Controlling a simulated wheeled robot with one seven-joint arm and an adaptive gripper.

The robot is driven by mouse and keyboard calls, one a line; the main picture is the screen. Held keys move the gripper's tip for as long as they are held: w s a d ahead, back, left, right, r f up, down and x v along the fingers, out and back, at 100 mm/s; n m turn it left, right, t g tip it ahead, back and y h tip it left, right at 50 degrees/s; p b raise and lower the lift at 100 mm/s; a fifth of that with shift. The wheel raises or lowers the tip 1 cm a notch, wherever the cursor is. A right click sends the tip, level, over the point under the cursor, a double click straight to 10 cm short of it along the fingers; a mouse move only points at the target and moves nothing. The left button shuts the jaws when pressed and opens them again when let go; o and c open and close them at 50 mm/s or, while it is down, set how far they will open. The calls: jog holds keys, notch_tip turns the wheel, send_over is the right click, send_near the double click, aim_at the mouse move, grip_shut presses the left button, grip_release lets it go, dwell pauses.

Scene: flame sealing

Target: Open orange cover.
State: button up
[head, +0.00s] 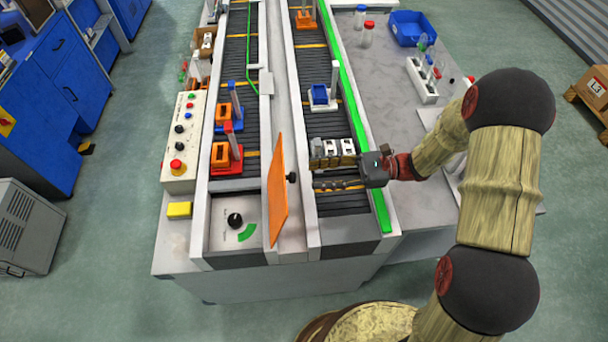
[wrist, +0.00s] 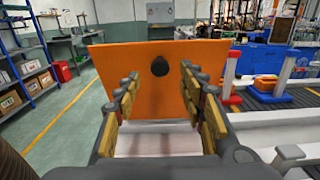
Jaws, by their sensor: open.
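The orange cover (head: 277,190) is a flat panel standing upright, a little tilted, on the strip between the two conveyor lanes. A dark round knob (head: 292,178) sticks out from its right face. In the wrist view the orange cover (wrist: 158,85) faces me, with the black knob (wrist: 160,66) near its upper middle. My gripper (head: 325,186) is to the right of the cover, over the right lane. In the wrist view my gripper (wrist: 160,95) is open and empty, its fingers on either side of the knob's line and apart from it.
A control box (head: 184,140) with buttons and a dial panel (head: 236,222) lie left of the cover. A blue block (head: 320,94) stands farther up the right lane. A green rail (head: 350,100) edges the right lane.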

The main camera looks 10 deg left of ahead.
aim_at(295, 177)
jog(key=x, duration=0.5)
jog(key=c, duration=0.3)
jog(key=shift+s, duration=0.1)
grip_shut()
dwell(0.5)
